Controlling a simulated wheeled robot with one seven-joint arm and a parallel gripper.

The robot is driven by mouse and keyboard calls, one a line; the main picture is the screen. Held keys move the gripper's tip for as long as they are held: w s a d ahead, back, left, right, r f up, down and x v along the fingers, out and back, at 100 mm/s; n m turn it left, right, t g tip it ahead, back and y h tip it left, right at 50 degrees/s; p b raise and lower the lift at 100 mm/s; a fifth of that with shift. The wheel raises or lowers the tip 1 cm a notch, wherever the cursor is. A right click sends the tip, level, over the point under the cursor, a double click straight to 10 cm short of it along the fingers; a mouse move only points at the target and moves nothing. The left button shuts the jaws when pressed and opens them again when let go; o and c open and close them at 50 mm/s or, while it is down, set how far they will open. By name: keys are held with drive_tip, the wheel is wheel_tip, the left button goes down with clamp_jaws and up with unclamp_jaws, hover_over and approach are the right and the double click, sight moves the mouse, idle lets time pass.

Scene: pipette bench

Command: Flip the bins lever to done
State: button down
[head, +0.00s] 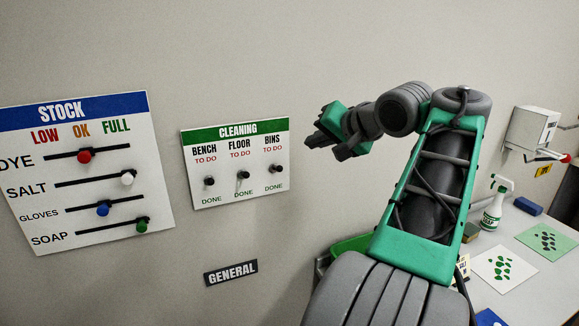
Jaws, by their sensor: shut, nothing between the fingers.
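The white cleaning board (262,191) with a green header hangs on the wall left of centre. Its bins lever (277,168) is a dark knob at the right of the board, between the red "TO DO" above and the green "DONE" below. I cannot tell clearly which way it is tipped. The bench lever (209,181) and floor lever (242,175) are to its left. My gripper (311,140) is shut and empty, right of the board and slightly above the bins lever in the picture. It appears apart from the lever, and nothing covers the lever.
A stock board (100,212) with coloured sliders hangs further left. A "GENERAL" sign (231,272) is below the cleaning board. At right, a bench holds a spray bottle (494,208), a blue block (528,206) and spotted cards (505,268). A wall box (532,130) is at far right.

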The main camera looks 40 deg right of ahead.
sight(277, 169)
drive_tip(key=shift+s+d+r, duration=0.25)
drive_tip(key=shift+s+d, duration=0.15)
drive_tip(key=shift+s, duration=0.05)
drive_tip(key=w+a+f, duration=0.1)
drive_tip(key=w+f, duration=0.4)
drive_tip(key=w+a+f, duration=0.1)
drive_tip(key=w+f, duration=0.1)
drive_tip(key=w, duration=0.1)
drive_tip(key=shift+w+a+f, duration=0.2)
drive_tip(key=shift+a+f, duration=0.1)
drive_tip(key=shift+s+f+t+b, duration=0.1)
drive_tip(key=shift+f+t+b, duration=0.25)
drive_tip(key=shift+b, duration=0.55)
